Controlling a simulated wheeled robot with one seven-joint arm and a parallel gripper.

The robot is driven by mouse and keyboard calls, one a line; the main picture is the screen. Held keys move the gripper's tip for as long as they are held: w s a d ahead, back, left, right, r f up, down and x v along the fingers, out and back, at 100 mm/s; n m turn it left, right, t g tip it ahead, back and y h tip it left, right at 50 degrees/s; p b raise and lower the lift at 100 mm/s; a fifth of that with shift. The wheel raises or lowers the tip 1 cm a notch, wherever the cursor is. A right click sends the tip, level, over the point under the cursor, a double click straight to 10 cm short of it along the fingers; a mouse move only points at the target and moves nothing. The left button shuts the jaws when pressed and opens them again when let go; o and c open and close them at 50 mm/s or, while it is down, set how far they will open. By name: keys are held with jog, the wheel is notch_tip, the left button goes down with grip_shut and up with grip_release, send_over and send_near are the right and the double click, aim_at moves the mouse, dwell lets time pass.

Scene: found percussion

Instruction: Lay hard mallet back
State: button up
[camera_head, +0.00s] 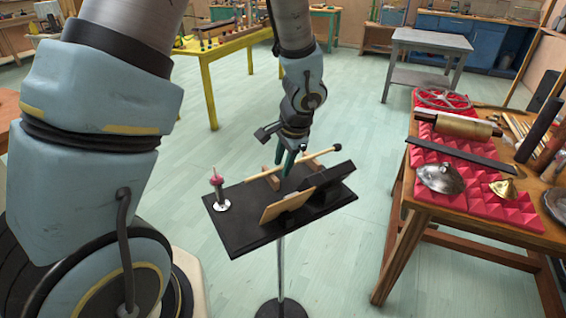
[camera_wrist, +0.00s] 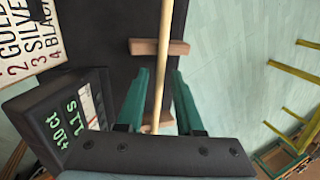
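The mallet (camera_head: 262,174) shows as a pale wooden stick lying across the small stand, and it runs up the middle of the wrist view (camera_wrist: 166,25). It crosses two wooden rest blocks, a far one (camera_wrist: 145,46) and a near one partly hidden by my gripper. My gripper (camera_head: 286,163) is low over the black stand top (camera_head: 240,230). In the wrist view its green fingers (camera_wrist: 161,75) are apart, one on each side of the stick, with gaps beside it.
A black device with a green readout (camera_wrist: 72,120) and a lettered card (camera_wrist: 22,45) stand beside the mallet. A red-topped piece (camera_head: 217,182) stands at the stand's left end. A wooden table (camera_head: 408,205) with red foam and metal objects is at right. Open floor lies between.

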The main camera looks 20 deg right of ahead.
jog(key=shift+o, duration=0.7)
jog(key=v, duration=1)
jog(key=shift+s+r, duration=0.15)
jog(key=shift+r, duration=0.2)
jog(key=a+f+n+g+h, duration=0.1)
jog(key=a+n, duration=1.3)
jog(key=a, duration=1.2)
jog(key=shift+a+g, duration=0.3)
jog(key=shift+a, duration=0.05)
